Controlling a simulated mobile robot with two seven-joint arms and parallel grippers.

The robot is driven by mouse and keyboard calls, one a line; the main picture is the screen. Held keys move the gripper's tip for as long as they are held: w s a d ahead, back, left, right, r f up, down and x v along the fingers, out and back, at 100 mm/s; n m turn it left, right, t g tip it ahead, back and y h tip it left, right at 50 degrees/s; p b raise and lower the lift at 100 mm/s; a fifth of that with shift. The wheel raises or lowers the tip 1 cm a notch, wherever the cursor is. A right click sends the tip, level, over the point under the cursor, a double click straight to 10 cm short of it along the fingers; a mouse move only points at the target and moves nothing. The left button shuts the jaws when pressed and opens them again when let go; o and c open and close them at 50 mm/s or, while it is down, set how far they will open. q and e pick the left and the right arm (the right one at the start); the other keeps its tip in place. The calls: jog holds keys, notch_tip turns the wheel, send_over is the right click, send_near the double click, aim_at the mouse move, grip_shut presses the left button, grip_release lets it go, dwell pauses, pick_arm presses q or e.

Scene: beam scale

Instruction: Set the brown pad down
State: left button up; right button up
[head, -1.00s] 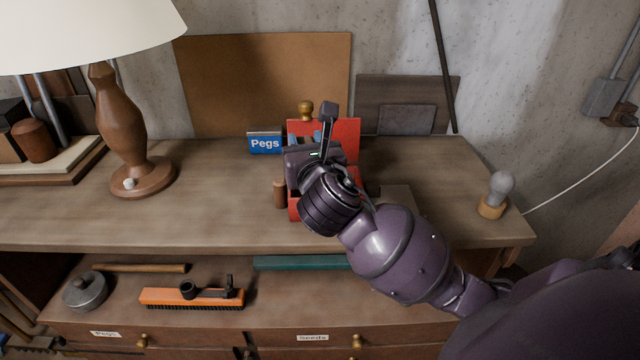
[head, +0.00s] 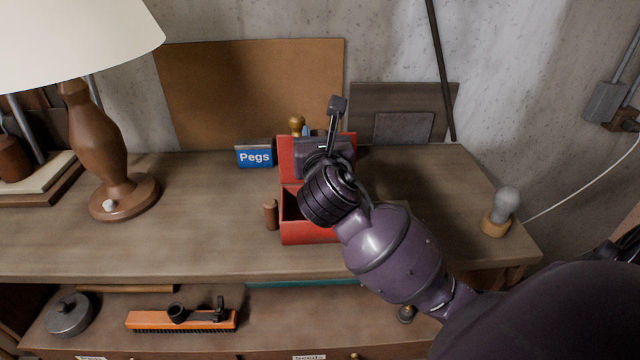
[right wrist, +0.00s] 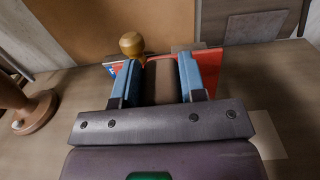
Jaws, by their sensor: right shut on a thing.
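My right gripper (head: 310,134) is over the back part of the red box (head: 312,234) on the bench, and its own body hides most of its fingers in the head view. In the right wrist view its two blue fingers (right wrist: 160,66) are shut on the brown pad (right wrist: 163,84), which sits between them. The pad is hidden in the head view. Part of the red box (right wrist: 208,70) shows beyond the fingers. I cannot tell whether the pad touches anything below. My left gripper is not in view.
A brown peg (head: 271,214) stands left of the box, and a blue Pegs sign (head: 255,157) behind it. A brass-coloured knob (head: 297,125) rises by the box. A lamp (head: 122,190) stands left, a bulb (head: 502,208) right. The bench between lamp and box is clear.

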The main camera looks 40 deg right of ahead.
notch_tip(320, 180, down, 5)
jog(key=shift+r+b, duration=0.1)
jog(key=shift+b, duration=0.2)
notch_tip(320, 180, down, 5)
jog(key=shift+f+b, duration=0.1)
jog(key=shift+b, duration=0.3)
jog(key=shift+f, duration=0.65)
